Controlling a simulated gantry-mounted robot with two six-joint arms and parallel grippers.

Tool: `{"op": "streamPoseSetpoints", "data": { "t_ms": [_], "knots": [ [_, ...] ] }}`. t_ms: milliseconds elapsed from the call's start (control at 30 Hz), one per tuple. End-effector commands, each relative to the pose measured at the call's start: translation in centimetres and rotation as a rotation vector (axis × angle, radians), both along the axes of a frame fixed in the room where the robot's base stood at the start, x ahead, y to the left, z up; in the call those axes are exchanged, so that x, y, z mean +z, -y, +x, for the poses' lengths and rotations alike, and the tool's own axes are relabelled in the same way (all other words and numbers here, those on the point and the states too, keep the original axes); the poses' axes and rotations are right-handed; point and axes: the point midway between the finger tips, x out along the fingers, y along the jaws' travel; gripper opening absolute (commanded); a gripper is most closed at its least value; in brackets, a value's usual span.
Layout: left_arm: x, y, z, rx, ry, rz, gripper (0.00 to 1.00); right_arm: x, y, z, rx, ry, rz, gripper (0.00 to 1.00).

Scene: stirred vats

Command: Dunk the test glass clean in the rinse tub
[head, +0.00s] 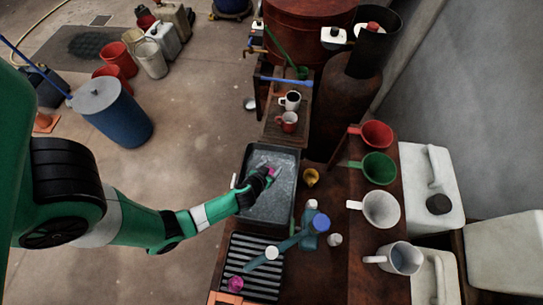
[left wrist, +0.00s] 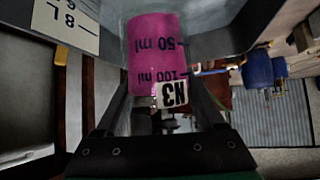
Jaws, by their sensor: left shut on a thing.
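My left gripper (head: 265,176) is shut on the test glass (head: 273,170), over the rinse tub. The rinse tub (head: 297,185) is a dark-rimmed rectangular basin holding greyish liquid, left of the bench. I cannot tell whether the glass touches the liquid. My right gripper is not in view.
A striped rack (head: 262,262) stands in front of the tub, with a magenta vessel (head: 235,284) at its near end. Funnels and jugs (head: 380,208) line the right.

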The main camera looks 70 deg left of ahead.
Motion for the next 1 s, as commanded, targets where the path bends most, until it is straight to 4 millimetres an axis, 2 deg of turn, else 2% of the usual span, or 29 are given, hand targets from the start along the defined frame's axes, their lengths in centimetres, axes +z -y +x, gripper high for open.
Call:
{"op": "streamPoseSetpoints", "data": {
  "t_ms": [33, 100, 800, 1000],
  "knots": [
    [-1.2, 0.0, 0.0, -0.001, 0.000, 0.000, 0.00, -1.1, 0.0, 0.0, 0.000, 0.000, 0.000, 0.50],
    [-2.0, 0.0, 0.0, -0.001, 0.000, 0.000, 0.00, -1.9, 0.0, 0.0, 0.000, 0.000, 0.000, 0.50],
    [-10.1, 0.0, 0.1, -0.001, 0.001, 0.001, 0.00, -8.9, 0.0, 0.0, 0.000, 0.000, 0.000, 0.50],
    [-11.9, 0.0, 0.1, -0.001, 0.001, 0.000, 0.00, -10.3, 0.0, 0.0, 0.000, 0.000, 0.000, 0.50]
  ]
}}
